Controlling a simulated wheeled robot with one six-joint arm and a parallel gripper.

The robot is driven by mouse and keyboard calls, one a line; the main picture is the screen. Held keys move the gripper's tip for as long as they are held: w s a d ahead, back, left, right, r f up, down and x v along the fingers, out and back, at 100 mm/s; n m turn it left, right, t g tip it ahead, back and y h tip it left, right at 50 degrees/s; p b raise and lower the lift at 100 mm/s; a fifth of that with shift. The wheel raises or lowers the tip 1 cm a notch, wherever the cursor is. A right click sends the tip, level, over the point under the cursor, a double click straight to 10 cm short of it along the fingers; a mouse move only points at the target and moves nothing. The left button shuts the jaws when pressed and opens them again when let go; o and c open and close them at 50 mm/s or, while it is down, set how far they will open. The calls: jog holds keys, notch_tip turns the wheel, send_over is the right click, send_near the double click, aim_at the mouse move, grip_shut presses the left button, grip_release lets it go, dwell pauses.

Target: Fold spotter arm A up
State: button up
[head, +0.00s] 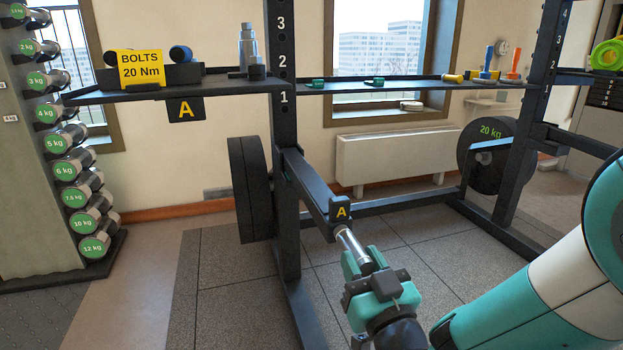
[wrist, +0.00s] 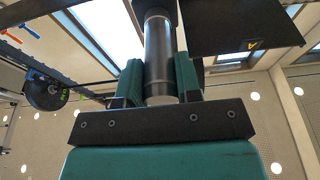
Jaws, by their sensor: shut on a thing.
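Spotter arm A (head: 308,187) is a dark beam fixed to the rack upright (head: 283,125). It sticks out toward me, looking roughly level, and ends in a block with a yellow A. A silver cylindrical handle (head: 352,246) extends from that end block. My gripper (head: 366,268) is shut on this handle. In the wrist view the handle (wrist: 158,50) stands between the two teal fingers of my gripper (wrist: 158,82), one on each side. The fingers hide part of the handle's lower end.
A dark shelf (head: 215,88) with its own A plate, a yellow bolts sign (head: 140,68) and a grey bottle (head: 248,48) juts left from the upright. A weight plate (head: 250,188) hangs left of the upright. A dumbbell rack (head: 30,190) stands far left. The floor is clear.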

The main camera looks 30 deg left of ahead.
grip_shut()
notch_tip(320, 180, up, 14)
jog(key=w+a+p, duration=0.1)
jog(key=p, duration=1.6)
jog(key=shift+w+a, duration=0.25)
jog(key=shift+f, duration=0.1)
